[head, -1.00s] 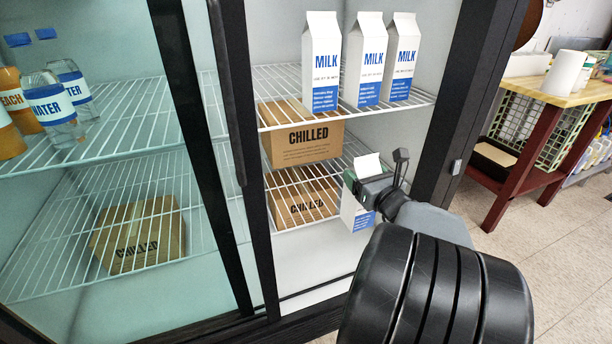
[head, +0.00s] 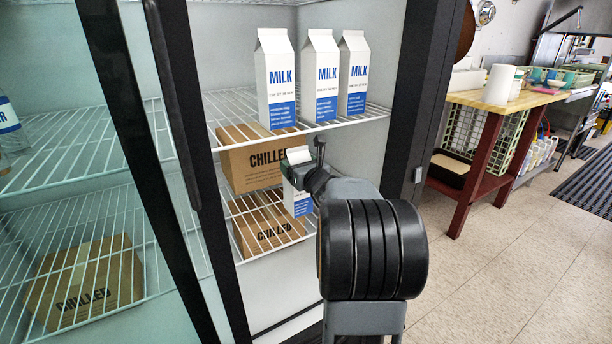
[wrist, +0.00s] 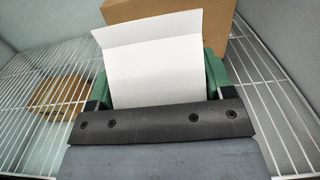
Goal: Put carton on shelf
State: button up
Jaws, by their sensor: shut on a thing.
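My gripper (head: 300,166) is shut on a white milk carton with a blue label (head: 302,207). It holds the carton about upright at the fridge's open right side, in front of the lower wire shelf (head: 236,206). The gripper hides part of the carton. In the wrist view, the carton's white top (wrist: 153,65) is between the green finger pads of my gripper (wrist: 158,85). Three similar milk cartons (head: 320,85) stand along the upper wire shelf (head: 235,105), above the held one.
A brown CHILLED box (head: 240,165) sits under the upper shelf, beside the held carton. Another box (head: 265,232) shows through the lower wires. A dark door post (head: 418,110) stands close right of my arm. A red-legged table (head: 476,165) is outside, with clear floor nearby.

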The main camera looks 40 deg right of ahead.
jog(key=shift+w+d+r, duration=0.15)
jog(key=shift+w+r, duration=0.05)
jog(key=shift+w, duration=0.8)
jog(key=shift+w+f+b, duration=0.1)
jog(key=shift+f+b, duration=0.95)
jog(key=shift+f, duration=0.7)
jog(key=shift+f+b, duration=0.25)
jog(key=shift+b, duration=0.05)
jog(key=o, duration=1.9)
jog(key=shift+f, duration=0.1)
jog(key=shift+c, duration=0.2)
jog(key=s+a+p, duration=0.1)
jog(key=s+p, duration=0.2)
jog(key=s, duration=0.9)
jog(key=shift+a+r, duration=0.2)
jog(key=shift+a, duration=0.1)
